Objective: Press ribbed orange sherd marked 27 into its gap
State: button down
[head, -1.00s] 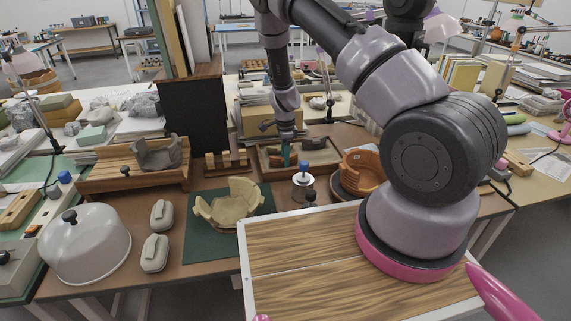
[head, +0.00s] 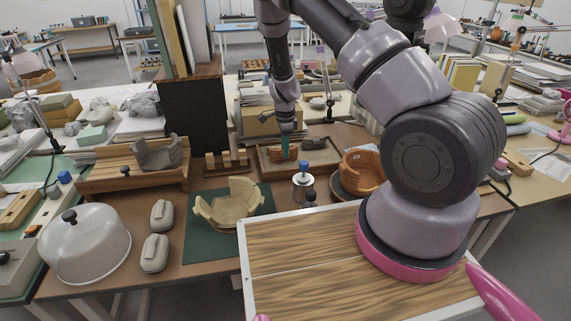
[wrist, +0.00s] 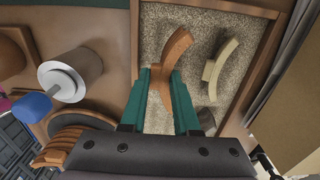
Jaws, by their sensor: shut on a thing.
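My gripper (wrist: 163,80) is shut on an orange sherd (wrist: 178,48), with its green fingers on either side of the sherd's lower end. In the head view my gripper (head: 285,150) and the sherd (head: 276,154) are over the sand tray (head: 264,166). I cannot tell how far the sherd is clear of the sand. No mark 27 is readable. The ribbed orange pot (head: 362,170) stands on a dark round stand to the right of the tray. Part of it shows in the wrist view (wrist: 72,148). Its gap is not clearly visible.
A pale sherd (wrist: 221,66) lies beside the orange one in the tray. A metal jar with a blue knob (head: 303,184) stands between the tray and my base. A tan broken bowl (head: 232,202) sits on a green mat. A dark cabinet (head: 192,115) rises behind left.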

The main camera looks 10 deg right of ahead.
jog(key=shift+r, duration=1.9)
